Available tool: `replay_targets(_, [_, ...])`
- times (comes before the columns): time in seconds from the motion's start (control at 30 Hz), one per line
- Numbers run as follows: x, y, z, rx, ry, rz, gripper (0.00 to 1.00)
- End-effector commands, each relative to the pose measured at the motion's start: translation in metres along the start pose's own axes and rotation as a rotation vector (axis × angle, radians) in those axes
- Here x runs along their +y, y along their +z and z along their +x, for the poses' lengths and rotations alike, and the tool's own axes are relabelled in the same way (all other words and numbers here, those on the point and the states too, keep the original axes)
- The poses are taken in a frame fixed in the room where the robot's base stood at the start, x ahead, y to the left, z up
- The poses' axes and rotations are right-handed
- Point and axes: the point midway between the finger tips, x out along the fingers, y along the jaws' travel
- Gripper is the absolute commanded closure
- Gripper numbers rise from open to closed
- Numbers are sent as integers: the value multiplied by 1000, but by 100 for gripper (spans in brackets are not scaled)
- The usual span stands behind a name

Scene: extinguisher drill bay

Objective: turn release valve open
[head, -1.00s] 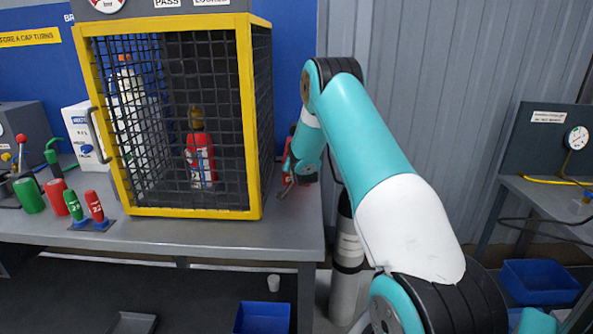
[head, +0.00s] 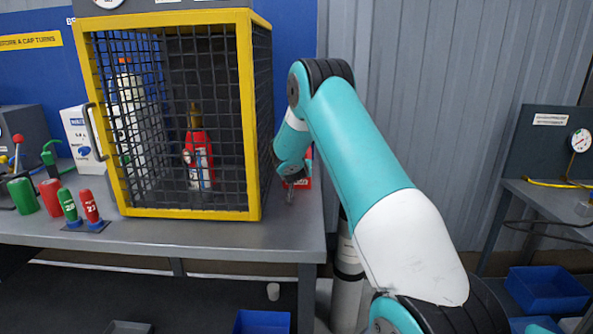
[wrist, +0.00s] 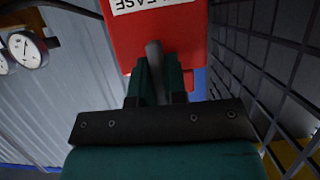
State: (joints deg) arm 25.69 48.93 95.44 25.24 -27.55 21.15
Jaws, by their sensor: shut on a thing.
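The release valve is a red box (head: 303,183) on the bench, just right of the cage and partly hidden by my wrist in the head view. In the wrist view the red box (wrist: 180,30) fills the top middle, with a white label reading "RELEASE" upside down. A grey lever (wrist: 154,52) sticks out from its face. My gripper (wrist: 157,72) has its two dark green fingers on either side of this lever and is shut on it. In the head view my gripper (head: 290,185) is small, low over the bench; its fingers are hard to make out.
The yellow-framed mesh cage (head: 245,120) stands close to the left of my gripper, with a red extinguisher (head: 199,160) inside. The corrugated wall (head: 440,60) is behind. A grey cylinder (head: 347,270) stands by the bench's right end. Gauges (wrist: 27,48) show at upper left in the wrist view.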

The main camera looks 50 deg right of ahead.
Motion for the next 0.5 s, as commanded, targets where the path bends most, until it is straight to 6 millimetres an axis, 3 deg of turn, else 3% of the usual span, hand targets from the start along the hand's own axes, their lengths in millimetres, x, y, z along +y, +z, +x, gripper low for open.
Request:
replay_targets(0.23, [0,0,0,-2,2,-4,100])
replay_targets(0.27, [0,0,0,-2,2,-4,85])
replay_targets(0.37, [0,0,0,-1,1,-3,62])
replay_targets(0.5, [0,0,0,-1,1,-2,62])
